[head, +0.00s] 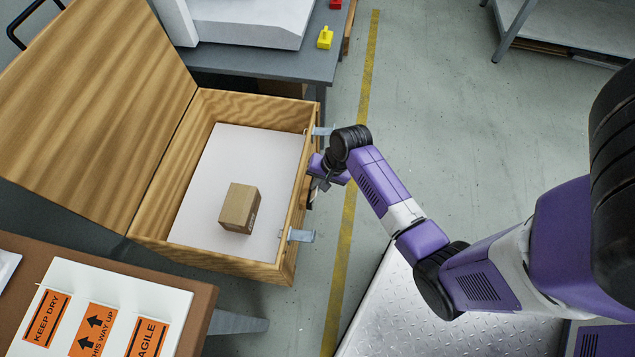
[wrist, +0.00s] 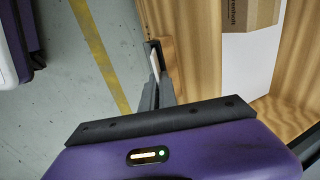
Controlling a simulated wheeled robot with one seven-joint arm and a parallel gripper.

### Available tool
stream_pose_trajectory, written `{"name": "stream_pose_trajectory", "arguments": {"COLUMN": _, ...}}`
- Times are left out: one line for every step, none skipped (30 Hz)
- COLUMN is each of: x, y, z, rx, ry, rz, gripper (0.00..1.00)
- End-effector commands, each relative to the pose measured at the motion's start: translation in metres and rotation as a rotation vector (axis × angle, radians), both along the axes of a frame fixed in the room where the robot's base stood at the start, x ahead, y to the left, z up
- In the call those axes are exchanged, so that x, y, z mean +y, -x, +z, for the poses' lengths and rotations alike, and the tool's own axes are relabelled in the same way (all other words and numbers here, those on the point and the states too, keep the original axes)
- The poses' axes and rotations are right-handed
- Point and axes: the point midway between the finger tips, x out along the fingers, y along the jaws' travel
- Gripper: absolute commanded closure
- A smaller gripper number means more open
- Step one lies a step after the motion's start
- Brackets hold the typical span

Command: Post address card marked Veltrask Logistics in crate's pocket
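The open wooden crate (head: 210,264) has its lid (head: 95,105) swung back to the left. My gripper (head: 312,192) is at the outside of its right wall, between two metal latches. In the wrist view the dark fingers (wrist: 160,75) point along the crate's wall (wrist: 193,55), close to it. A thin white sliver (wrist: 154,62) shows between the fingers, apparently the address card seen edge-on. No lettering on it is readable. A small dark edge stands at the fingertips; I cannot tell whether it belongs to a pocket. The pocket is not clearly visible.
A small cardboard box (head: 240,207) sits on the crate's white lining (head: 275,150). Handling labels (head: 95,325) on a white sheet lie on the brown-topped table at lower left. A grey bench (head: 265,60) stands behind the crate.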

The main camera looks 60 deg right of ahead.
Motion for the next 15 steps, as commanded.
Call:
{"name": "stream_pose_trajectory", "arguments": {"x": 0.0, "y": -0.0001, "z": 0.0, "rx": 0.0, "ry": 0.0, "rz": 0.0, "gripper": 1.0}}
{"name": "stream_pose_trajectory", "arguments": {"x": 0.0, "y": -0.0001, "z": 0.0, "rx": 0.0, "ry": 0.0, "rz": 0.0, "gripper": 0.92}}
{"name": "stream_pose_trajectory", "arguments": {"x": 0.0, "y": -0.0001, "z": 0.0, "rx": 0.0, "ry": 0.0, "rz": 0.0, "gripper": 0.84}}
{"name": "stream_pose_trajectory", "arguments": {"x": 0.0, "y": -0.0001, "z": 0.0, "rx": 0.0, "ry": 0.0, "rz": 0.0, "gripper": 0.78}}
{"name": "stream_pose_trajectory", "arguments": {"x": 0.0, "y": -0.0001, "z": 0.0, "rx": 0.0, "ry": 0.0, "rz": 0.0, "gripper": 0.72}}
{"name": "stream_pose_trajectory", "arguments": {"x": 0.0, "y": -0.0001, "z": 0.0, "rx": 0.0, "ry": 0.0, "rz": 0.0, "gripper": 0.72}}
{"name": "stream_pose_trajectory", "arguments": {"x": 0.0, "y": 0.0, "z": 0.0, "rx": 0.0, "ry": 0.0, "rz": 0.0, "gripper": 0.72}}
{"name": "stream_pose_trajectory", "arguments": {"x": 0.0, "y": 0.0, "z": 0.0, "rx": 0.0, "ry": 0.0, "rz": 0.0, "gripper": 0.72}}
{"name": "stream_pose_trajectory", "arguments": {"x": 0.0, "y": 0.0, "z": 0.0, "rx": 0.0, "ry": 0.0, "rz": 0.0, "gripper": 0.72}}
{"name": "stream_pose_trajectory", "arguments": {"x": 0.0, "y": 0.0, "z": 0.0, "rx": 0.0, "ry": 0.0, "rz": 0.0, "gripper": 0.72}}
{"name": "stream_pose_trajectory", "arguments": {"x": 0.0, "y": 0.0, "z": 0.0, "rx": 0.0, "ry": 0.0, "rz": 0.0, "gripper": 0.72}}
{"name": "stream_pose_trajectory", "arguments": {"x": 0.0, "y": 0.0, "z": 0.0, "rx": 0.0, "ry": 0.0, "rz": 0.0, "gripper": 0.72}}
{"name": "stream_pose_trajectory", "arguments": {"x": 0.0, "y": 0.0, "z": 0.0001, "rx": 0.0, "ry": 0.0, "rz": 0.0, "gripper": 0.72}}
{"name": "stream_pose_trajectory", "arguments": {"x": -0.0001, "y": 0.0002, "z": 0.0006, "rx": 0.0, "ry": 0.0, "rz": 0.0, "gripper": 0.72}}
{"name": "stream_pose_trajectory", "arguments": {"x": -0.0003, "y": 0.0005, "z": 0.002, "rx": 0.0, "ry": 0.0, "rz": 0.0, "gripper": 0.72}}
